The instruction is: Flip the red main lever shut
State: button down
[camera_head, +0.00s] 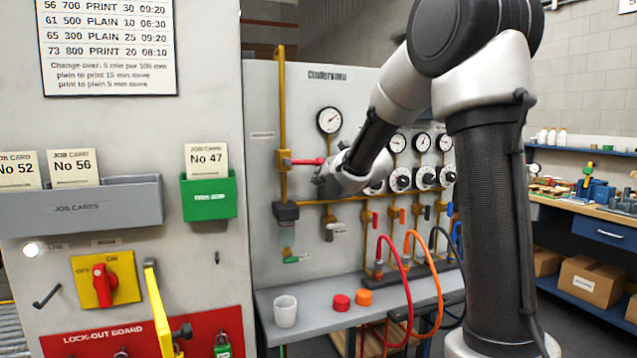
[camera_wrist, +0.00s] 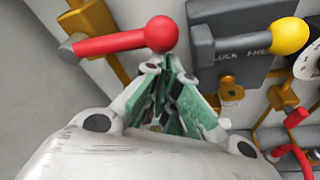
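The red main lever (camera_head: 305,161) sticks out sideways from a yellow pipe on the grey panel in the head view. In the wrist view the red lever (camera_wrist: 110,43) runs across the upper left, with its round red knob at the right end. My gripper (camera_head: 322,178) is close to the knob end of the lever in the head view. In the wrist view my gripper (camera_wrist: 172,62) has its green-padded fingers drawn together at the tips, just below the knob, with nothing seen between them. I cannot tell whether the tips touch the knob.
A grey block with a yellow knob (camera_wrist: 290,36) is right of the lever in the wrist view. Gauges (camera_head: 329,120) and dials line the panel. A shelf with a white cup (camera_head: 285,311) and coloured hoses (camera_head: 392,280) is below. A cabinet with card holders stands left.

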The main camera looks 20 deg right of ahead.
jog(key=shift+d+r, duration=0.15)
jog(key=shift+r, duration=0.35)
dwell(0.3)
